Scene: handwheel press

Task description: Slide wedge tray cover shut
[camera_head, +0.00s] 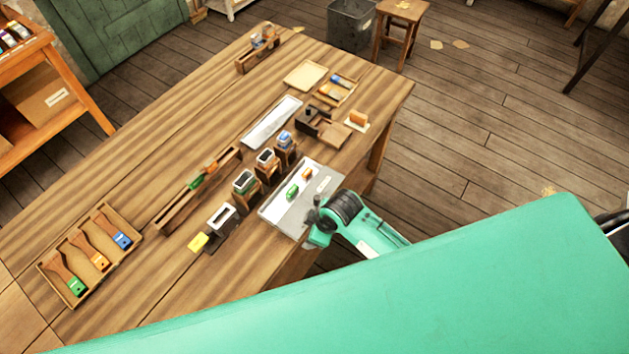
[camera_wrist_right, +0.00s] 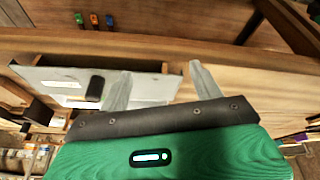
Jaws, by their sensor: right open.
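A pale grey metal tray (camera_head: 281,207) lies at the near edge of the bench, with a green block (camera_head: 292,192) and an orange block (camera_head: 307,174) on it. I cannot tell clearly which part is its cover. In the right wrist view a pale grey plate (camera_wrist_right: 45,77) carries a dark knob-like piece (camera_wrist_right: 95,88). My right gripper (camera_head: 312,213) is at the tray's near right side. In the wrist view its two fingers (camera_wrist_right: 160,85) are spread apart with nothing between them; one finger overlaps the plate. My left gripper is not in view.
Several inked stamps in wooden holders (camera_head: 267,162) stand just behind the tray. A yellow block (camera_head: 198,242) lies left of it. A long wooden rack (camera_head: 172,215) and a brush tray (camera_head: 137,233) are farther left.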

